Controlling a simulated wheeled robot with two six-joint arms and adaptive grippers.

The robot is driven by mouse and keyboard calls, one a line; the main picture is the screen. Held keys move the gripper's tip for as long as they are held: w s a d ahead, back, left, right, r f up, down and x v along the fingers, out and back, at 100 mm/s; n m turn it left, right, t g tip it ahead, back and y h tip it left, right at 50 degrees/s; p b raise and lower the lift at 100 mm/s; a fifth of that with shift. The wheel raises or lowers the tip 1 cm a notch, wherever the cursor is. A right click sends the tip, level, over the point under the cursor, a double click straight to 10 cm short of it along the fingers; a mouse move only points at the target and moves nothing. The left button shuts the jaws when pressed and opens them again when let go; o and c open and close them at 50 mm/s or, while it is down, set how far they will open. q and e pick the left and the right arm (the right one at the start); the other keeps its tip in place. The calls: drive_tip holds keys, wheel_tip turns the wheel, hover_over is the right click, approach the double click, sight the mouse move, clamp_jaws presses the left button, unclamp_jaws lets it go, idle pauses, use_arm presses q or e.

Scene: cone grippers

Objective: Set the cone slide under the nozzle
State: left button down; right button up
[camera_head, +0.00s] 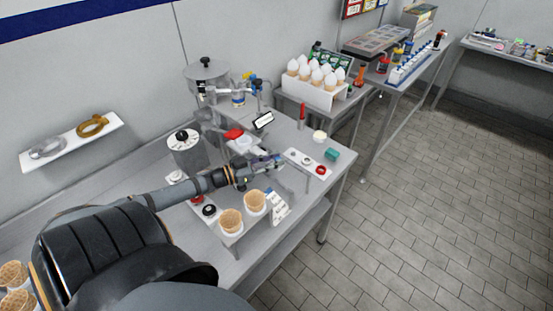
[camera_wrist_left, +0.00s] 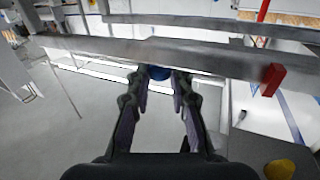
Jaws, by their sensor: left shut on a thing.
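My left gripper (camera_head: 274,162) reaches over the steel table in front of the dispensing machine (camera_head: 205,80). In the left wrist view its fingers (camera_wrist_left: 161,80) are closed on a small blue round knob (camera_wrist_left: 159,72), just below a grey metal bar (camera_wrist_left: 215,58). I take the knob for the cone slide's handle; the rest of the slide I cannot make out. The nozzle cannot be made out clearly among the machine's parts. Two waffle cones, a left one (camera_head: 230,221) and a right one (camera_head: 255,201), stand in a holder nearer me than the gripper. My right gripper is not in view.
A white strip with rings (camera_head: 307,162) and a teal block (camera_head: 332,154) lie right of the gripper. A lidded canister (camera_head: 186,150) stands behind my forearm. A white rack of filled cones (camera_head: 315,88) is farther back. The floor at right is clear.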

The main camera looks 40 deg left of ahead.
use_arm(q)
drive_tip(key=c, duration=1.5)
unclamp_jaws()
drive_tip(key=shift+a, duration=0.15)
drive_tip(key=o, duration=0.3)
drive_tip(key=shift+a, duration=0.2)
drive_tip(key=v, duration=0.7)
drive_tip(key=shift+s, duration=0.2)
